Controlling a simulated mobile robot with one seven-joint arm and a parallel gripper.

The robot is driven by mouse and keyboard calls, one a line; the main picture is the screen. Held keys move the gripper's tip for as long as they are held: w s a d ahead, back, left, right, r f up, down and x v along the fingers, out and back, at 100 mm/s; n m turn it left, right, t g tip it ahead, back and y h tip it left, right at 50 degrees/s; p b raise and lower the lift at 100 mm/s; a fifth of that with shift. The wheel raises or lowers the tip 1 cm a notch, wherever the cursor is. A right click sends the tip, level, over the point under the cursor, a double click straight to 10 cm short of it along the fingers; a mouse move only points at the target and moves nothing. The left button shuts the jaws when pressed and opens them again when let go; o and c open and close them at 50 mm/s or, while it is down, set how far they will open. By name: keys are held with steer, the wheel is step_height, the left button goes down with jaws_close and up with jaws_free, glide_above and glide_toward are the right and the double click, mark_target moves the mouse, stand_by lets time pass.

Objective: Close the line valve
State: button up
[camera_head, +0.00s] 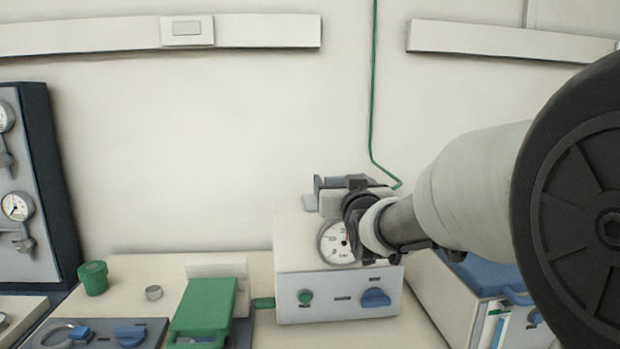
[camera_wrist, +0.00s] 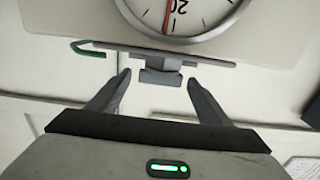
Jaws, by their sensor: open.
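In the wrist view, a grey valve with a flat bar handle (camera_wrist: 205,62) and a short block (camera_wrist: 161,77) stands ahead of my gripper (camera_wrist: 158,80). The two fingers are apart, one on each side of the block, with gaps visible and no clear contact. In the head view my gripper (camera_head: 350,187) is above the pale control box (camera_head: 290,262), close to its gauge (camera_head: 333,243). My arm and gripper hide much of the valve there, so I cannot tell its handle position. The gauge (camera_wrist: 183,15) also shows upside down in the wrist view.
The box front has a green knob (camera_head: 305,297) and a blue knob (camera_head: 375,298). A green block (camera_head: 205,305) and green cup (camera_head: 93,277) stand to the left. A green line (camera_head: 373,90) runs down the wall. A blue-topped box (camera_head: 480,273) is at right.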

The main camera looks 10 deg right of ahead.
steer(key=shift+w, duration=0.15)
steer(key=c, duration=1)
steer(key=shift+c, duration=0.2)
